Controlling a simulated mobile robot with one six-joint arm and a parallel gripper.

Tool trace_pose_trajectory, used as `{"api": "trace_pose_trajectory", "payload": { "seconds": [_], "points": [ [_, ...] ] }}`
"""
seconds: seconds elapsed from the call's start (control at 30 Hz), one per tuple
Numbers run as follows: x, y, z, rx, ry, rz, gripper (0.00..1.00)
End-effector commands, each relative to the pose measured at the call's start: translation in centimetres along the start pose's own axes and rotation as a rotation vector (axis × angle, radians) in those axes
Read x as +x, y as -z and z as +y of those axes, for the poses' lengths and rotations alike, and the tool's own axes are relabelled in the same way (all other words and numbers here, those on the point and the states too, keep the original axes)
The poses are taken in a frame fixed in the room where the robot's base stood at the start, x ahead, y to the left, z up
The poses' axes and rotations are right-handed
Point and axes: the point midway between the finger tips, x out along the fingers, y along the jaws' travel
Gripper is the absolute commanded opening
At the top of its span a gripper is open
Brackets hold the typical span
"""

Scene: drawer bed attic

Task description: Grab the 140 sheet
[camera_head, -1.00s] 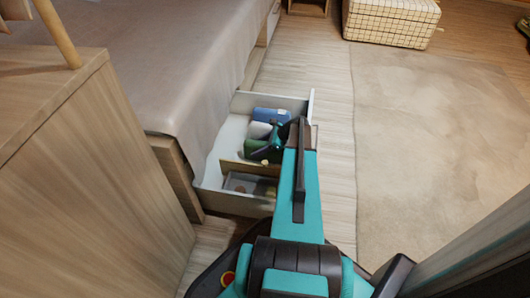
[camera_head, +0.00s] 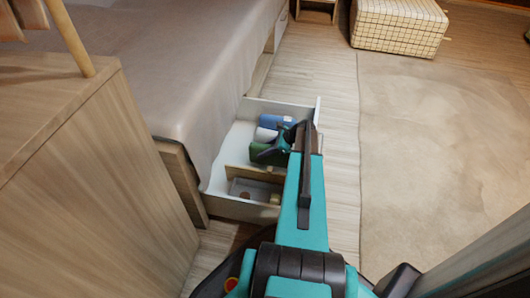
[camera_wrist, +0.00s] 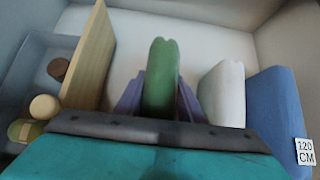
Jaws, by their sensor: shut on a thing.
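A green folded sheet (camera_wrist: 160,80) stands between the two fingers of my gripper (camera_wrist: 160,98) in the wrist view. The fingers are shut on it, one on each side. It also shows in the head view (camera_head: 261,154), partly behind my gripper (camera_head: 277,148). A white folded sheet (camera_wrist: 222,94) and a blue one (camera_wrist: 275,108) stand to its right in the wrist view. The blue one carries a tag (camera_wrist: 304,152) reading 120 CM. No tag reading 140 is visible; any tag on the green sheet is hidden.
The sheets are in an open white drawer (camera_head: 230,148) under the bed (camera_head: 180,70). A wooden divider (camera_wrist: 92,60) separates them from a grey tray (camera_wrist: 35,55) with small round items. A wooden cabinet (camera_head: 80,190) stands at left; a rug (camera_head: 430,150) lies at right.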

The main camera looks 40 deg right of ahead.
Motion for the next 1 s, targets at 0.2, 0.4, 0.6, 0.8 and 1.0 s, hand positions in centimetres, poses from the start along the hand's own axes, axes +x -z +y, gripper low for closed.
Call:
{"api": "trace_pose_trajectory", "payload": {
  "seconds": [0.2, 0.4, 0.6, 0.8, 1.0],
  "points": [
    [-2.7, -2.7, 0.0, -0.001, 0.002, -0.001, 0.02],
    [-4.5, -4.5, 0.1, 0.0, 0.0, -0.001, 0.02],
    [-5.4, -5.4, 0.0, -0.001, 0.0, 0.0, 0.02],
    [-5.4, -5.5, 0.0, 0.0, 0.0, 0.0, 0.02],
    [-5.4, -5.4, 0.0, 0.0, 0.0, -0.001, 0.02]
  ]
}}
